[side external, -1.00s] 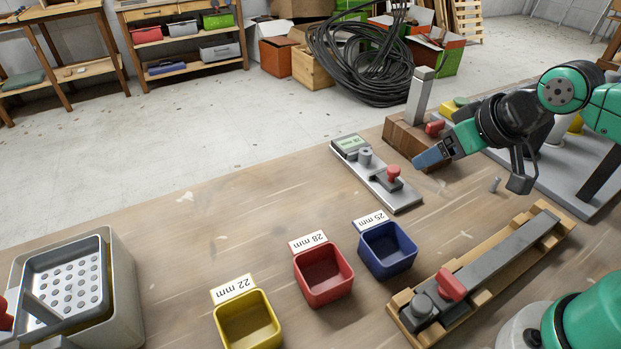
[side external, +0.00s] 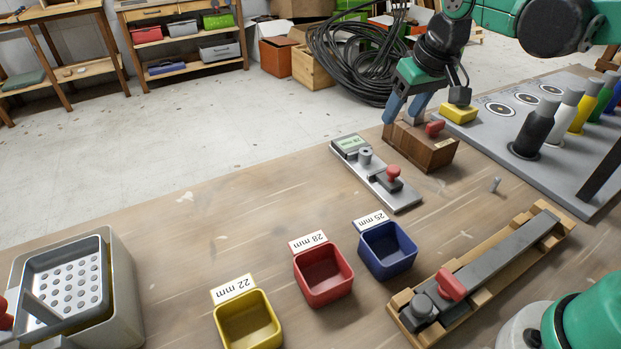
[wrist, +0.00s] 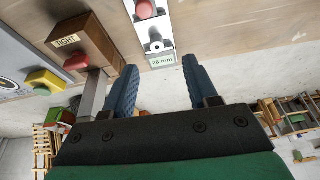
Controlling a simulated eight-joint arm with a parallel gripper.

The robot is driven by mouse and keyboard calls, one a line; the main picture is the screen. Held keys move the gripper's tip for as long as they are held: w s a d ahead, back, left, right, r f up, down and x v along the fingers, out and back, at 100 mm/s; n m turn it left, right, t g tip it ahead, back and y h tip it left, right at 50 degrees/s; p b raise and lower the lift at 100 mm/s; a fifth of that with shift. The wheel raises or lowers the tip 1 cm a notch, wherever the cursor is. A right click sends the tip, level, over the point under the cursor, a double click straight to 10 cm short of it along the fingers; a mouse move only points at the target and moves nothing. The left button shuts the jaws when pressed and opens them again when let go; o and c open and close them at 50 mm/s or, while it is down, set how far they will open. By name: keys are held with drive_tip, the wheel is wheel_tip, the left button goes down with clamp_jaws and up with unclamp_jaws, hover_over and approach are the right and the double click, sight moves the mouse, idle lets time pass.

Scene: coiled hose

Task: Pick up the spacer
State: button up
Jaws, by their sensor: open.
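A small grey cylinder with a hole, apparently the spacer (side external: 365,155), stands upright on the flat gauge plate (side external: 404,202), between its display and a red knob. The spacer also shows in the wrist view (wrist: 156,46), just beyond the gap between my fingertips. My gripper (side external: 398,120) is open and empty, with blue fingers pointing down, above and to the right of the gauge in the side view. In the wrist view my gripper (wrist: 159,64) has its fingers wide apart on either side of the gauge's display (wrist: 162,61), which seems to read 28 mm.
A wooden block (side external: 432,155) with a red knob and grey post stands close beside my fingers. Yellow (side external: 248,325), red (side external: 325,290) and blue (side external: 388,262) bins, labelled 22, 28 and 25 mm, stand in front. A wooden rack (side external: 480,275) lies at the right.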

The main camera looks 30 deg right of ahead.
drive_tip(key=g, duration=0.2)
approach(365, 151)
drive_tip(key=f, duration=0.1)
drive_tip(key=w+f+g, duration=0.1)
drive_tip(key=f, duration=0.1)
drive_tip(key=shift+w+m+g, duration=0.15)
drive_tip(key=shift+m+g, duration=0.15)
drive_tip(key=shift+w+f, duration=0.15)
drive_tip(key=shift+f, duration=3.05)
clamp_jaws()
